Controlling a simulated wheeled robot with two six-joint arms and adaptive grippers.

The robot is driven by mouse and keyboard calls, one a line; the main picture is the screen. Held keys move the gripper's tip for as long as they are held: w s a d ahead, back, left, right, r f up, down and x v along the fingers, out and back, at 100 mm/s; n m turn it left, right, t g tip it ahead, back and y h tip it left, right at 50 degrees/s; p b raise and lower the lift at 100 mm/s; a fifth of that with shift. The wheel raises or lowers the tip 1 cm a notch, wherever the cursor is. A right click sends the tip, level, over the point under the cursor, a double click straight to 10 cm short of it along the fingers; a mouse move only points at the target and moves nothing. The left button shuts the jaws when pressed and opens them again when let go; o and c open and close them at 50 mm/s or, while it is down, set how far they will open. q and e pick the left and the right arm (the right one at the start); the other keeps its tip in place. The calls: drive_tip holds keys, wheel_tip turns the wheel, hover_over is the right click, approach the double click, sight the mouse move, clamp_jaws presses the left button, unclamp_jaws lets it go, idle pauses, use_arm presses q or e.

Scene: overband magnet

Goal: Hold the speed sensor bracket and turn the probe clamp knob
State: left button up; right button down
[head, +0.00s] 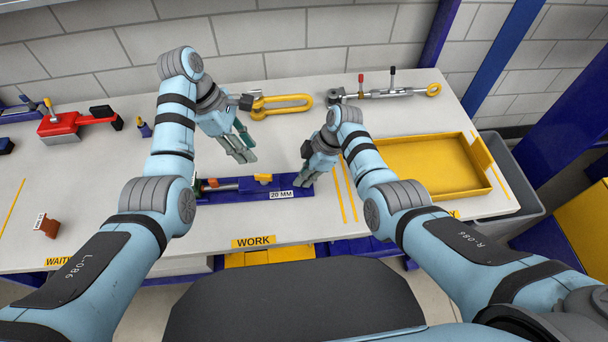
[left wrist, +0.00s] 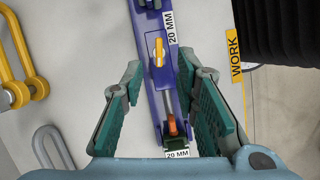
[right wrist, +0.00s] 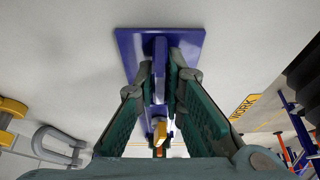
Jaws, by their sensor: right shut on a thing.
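The speed sensor bracket (head: 298,186) is a long blue part with 20 MM labels, lying near the front of the table. A yellow knob (head: 263,178), seemingly the probe clamp knob, sits on top; it also shows in the left wrist view (left wrist: 159,50). An orange piece (left wrist: 172,126) lies along the bracket's left part. My right gripper (head: 308,172) is shut on the bracket's blue upright rib (right wrist: 160,75) at the right end. My left gripper (head: 243,150) is open and empty above and behind the bracket, its fingers apart on either side in the left wrist view (left wrist: 160,100).
A yellow tray (head: 432,168) stands at the right. A yellow shackle (head: 285,103) and a grey rod with a yellow eye (head: 390,93) lie at the back. A red clamp (head: 75,122) and a brown block (head: 49,227) are at the left. Bare table lies left of the bracket.

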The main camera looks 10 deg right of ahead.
use_arm(q)
drive_tip(key=y, duration=0.2)
hover_over(260, 174)
drive_tip(key=s+d, duration=0.1)
drive_tip(key=d, duration=0.1)
wheel_tip(260, 174, down, 2)
drive_tip(key=shift+w+a+f+t+y, duration=0.2)
drive_tip(key=shift+a+f+t+y, duration=0.05)
drive_tip(key=shift+a+f+y, duration=0.25)
drive_tip(key=shift+w+a+f+t+y, duration=0.15)
drive_tip(key=shift+a+f+t+y, duration=0.15)
drive_tip(key=shift+f+y, duration=0.2)
use_arm(e)
drive_tip(key=shift+d, duration=0.1)
use_arm(q)
drive_tip(key=f, duration=0.8)
drive_tip(key=shift+a, duration=0.2)
clamp_jaws()
drive_tip(key=shift+w, duration=0.1)
